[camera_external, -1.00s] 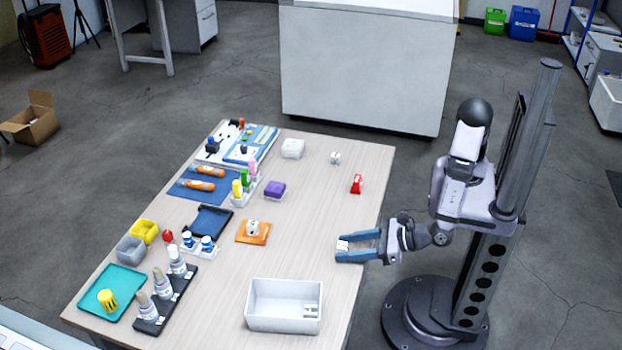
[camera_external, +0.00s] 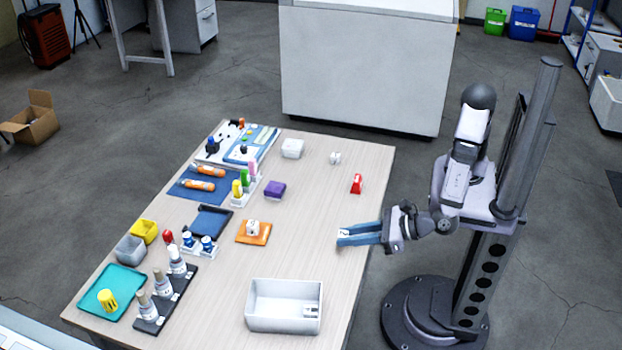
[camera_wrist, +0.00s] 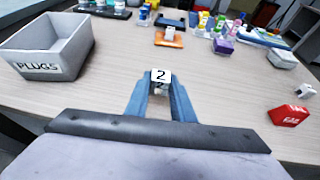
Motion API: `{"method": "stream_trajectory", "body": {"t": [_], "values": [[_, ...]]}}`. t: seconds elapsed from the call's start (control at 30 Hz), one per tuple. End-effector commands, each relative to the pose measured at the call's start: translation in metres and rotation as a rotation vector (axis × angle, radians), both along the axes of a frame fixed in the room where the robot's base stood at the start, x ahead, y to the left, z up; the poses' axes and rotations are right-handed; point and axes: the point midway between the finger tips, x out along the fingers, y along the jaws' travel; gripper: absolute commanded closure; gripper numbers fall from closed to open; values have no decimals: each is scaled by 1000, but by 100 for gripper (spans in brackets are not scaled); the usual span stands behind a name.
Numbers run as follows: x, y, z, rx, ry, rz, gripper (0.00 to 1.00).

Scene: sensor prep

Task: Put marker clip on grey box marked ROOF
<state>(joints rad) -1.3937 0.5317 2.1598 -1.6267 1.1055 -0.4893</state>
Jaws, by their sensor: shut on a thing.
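My gripper (camera_external: 345,236) is shut on a small white clip (camera_wrist: 160,76) marked "2", which sits between the blue fingertips in the wrist view. In the outside view the clip (camera_external: 343,232) is a small pale spot at the fingertips, over the table's right part. I cannot tell its height above the table. No mark reading ROOF is legible. A small grey box (camera_external: 130,249) stands at the table's left, beside a yellow one (camera_external: 144,231), far from my gripper; its face is too small to read.
A large pale grey bin (camera_wrist: 45,50) marked PLUGS stands left of my gripper in the wrist view. An orange tray (camera_external: 244,238) holds a white piece. A red block (camera_external: 356,184) and white piece (camera_external: 335,158) lie behind. Upright bottles (camera_external: 162,283) stand near the small grey box.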

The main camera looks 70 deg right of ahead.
Motion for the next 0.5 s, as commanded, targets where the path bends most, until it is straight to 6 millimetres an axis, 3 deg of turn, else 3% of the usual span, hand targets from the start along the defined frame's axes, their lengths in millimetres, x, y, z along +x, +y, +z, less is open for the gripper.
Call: {"method": "stream_trajectory", "body": {"t": [0.2, 0.5], "values": [[0, 0, 37, 4, 0, -1, 99], [0, 0, 57, 1, 1, 0, 99]]}}
